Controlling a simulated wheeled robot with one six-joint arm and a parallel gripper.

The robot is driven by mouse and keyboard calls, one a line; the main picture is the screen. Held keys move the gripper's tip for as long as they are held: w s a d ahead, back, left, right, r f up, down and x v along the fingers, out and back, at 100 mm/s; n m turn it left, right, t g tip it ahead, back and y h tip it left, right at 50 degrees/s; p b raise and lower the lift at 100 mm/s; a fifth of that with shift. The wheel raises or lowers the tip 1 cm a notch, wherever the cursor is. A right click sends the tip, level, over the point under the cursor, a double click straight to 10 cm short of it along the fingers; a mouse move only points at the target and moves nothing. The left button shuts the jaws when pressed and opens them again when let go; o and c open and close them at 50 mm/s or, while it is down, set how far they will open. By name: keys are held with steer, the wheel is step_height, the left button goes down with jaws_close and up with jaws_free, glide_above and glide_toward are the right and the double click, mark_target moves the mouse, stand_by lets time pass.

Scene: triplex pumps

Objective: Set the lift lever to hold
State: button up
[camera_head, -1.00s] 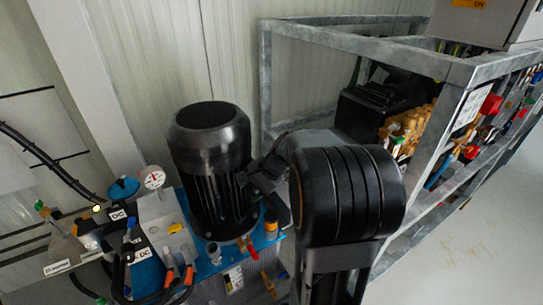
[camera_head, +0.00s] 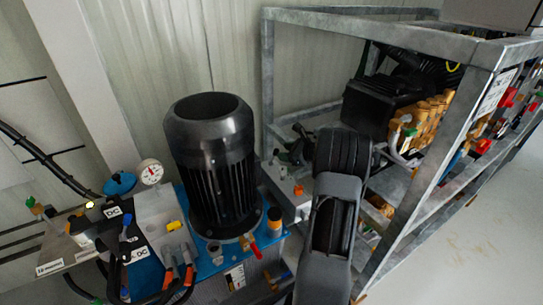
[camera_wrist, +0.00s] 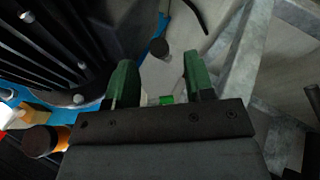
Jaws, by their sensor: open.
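My gripper (camera_wrist: 159,62) is open, with its two green fingers apart, in the wrist view. Between the fingers lie a dark round knob (camera_wrist: 159,48) and a small bright green piece (camera_wrist: 166,99); neither is visibly gripped. In the head view my arm reaches to the right of the black motor, and the gripper is small and dark there. I cannot tell which part is the lift lever. A red-handled lever (camera_head: 255,250) stands at the motor's front base. No hold marking is readable.
The ribbed black motor (camera_head: 210,155) stands on a blue tank top beside a pressure gauge (camera_head: 150,171) and hoses. The galvanized frame (camera_head: 425,190) on the right holds pumps. Open floor lies at far right.

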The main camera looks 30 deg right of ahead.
mark_target(274, 157)
steer(key=b+x, duration=0.2)
steer(key=x, duration=0.4)
steer(key=shift+w+a, duration=0.2)
steer(key=shift+w, duration=0.05)
steer(key=shift+c, duration=0.4)
jaws_close()
